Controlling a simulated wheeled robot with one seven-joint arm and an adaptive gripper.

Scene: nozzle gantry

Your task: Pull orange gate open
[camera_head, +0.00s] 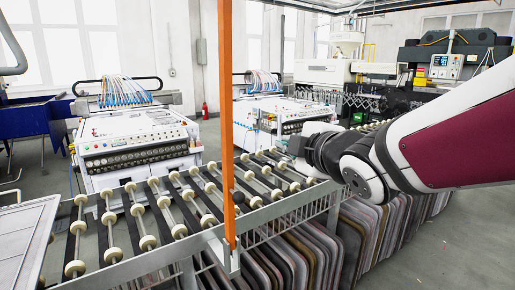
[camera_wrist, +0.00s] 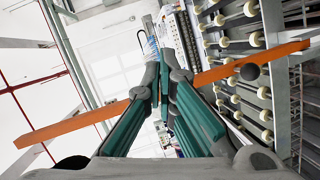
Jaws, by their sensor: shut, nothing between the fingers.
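The orange gate (camera_head: 225,120) is a tall, narrow upright bar in the head view, standing at the front edge of the roller conveyor. A dark round knob (camera_head: 238,197) sits low on it. My gripper (camera_head: 287,150) is to the right of the bar, above the rollers. In the wrist view the orange gate (camera_wrist: 75,123) runs slantwise behind my gripper (camera_wrist: 164,72), whose teal-padded fingers are together with nothing between them and hide part of the bar. The knob (camera_wrist: 250,72) shows to the right of the fingers, apart from them.
The roller conveyor (camera_head: 150,222) crosses the front, with a metal frame and several stacked panels (camera_head: 310,250) below. White machines (camera_head: 135,145) with hoses stand behind it. My arm fills the right side. Open floor shows at the far left and lower right.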

